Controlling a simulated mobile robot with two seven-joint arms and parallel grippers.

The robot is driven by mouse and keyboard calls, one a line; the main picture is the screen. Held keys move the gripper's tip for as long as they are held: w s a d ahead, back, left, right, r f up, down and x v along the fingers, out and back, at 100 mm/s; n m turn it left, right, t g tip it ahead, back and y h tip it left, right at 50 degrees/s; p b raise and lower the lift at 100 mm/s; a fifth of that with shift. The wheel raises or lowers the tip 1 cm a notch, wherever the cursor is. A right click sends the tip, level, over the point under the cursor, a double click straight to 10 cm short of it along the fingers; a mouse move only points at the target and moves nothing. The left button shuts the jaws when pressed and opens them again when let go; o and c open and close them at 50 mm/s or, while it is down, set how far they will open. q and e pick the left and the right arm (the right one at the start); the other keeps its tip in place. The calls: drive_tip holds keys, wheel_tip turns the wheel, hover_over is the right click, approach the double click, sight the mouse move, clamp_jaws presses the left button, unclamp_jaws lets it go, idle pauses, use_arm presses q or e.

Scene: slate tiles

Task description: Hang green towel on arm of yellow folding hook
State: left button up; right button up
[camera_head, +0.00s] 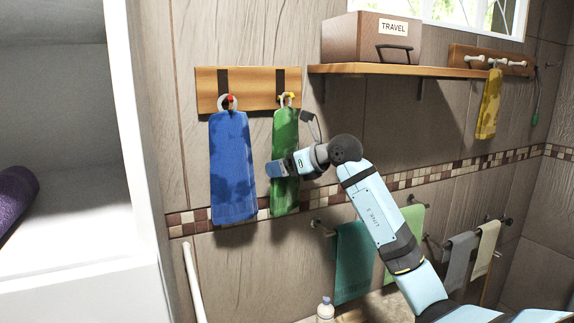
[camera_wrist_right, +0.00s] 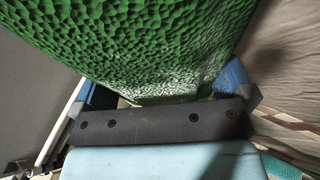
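The green towel (camera_head: 285,160) hangs upright on the wall. Its top is at the yellow folding hook (camera_head: 291,96), where a pale loop shows around or against the hook arm; exact contact is too small to tell. My right gripper (camera_head: 278,168) is at the towel's middle height, coming from the right. In the right wrist view, the green towel (camera_wrist_right: 150,45) fills the space ahead, and the two blue fingers stand wide apart with the towel between them. The gripper looks open. My left gripper is not in view.
A blue towel (camera_head: 232,165) hangs close at left from a red hook (camera_head: 229,98) on the same wooden board (camera_head: 252,80). A shelf (camera_head: 440,71) with a box (camera_head: 370,40) is at upper right. Several other towels hang at lower right, and a bottle (camera_head: 325,310) stands below.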

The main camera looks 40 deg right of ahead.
drive_tip(key=shift+s, duration=0.2)
drive_tip(key=b+v, duration=0.5)
drive_tip(key=v, duration=0.8)
drive_tip(key=shift+s, duration=0.2)
drive_tip(key=shift+r, duration=0.1)
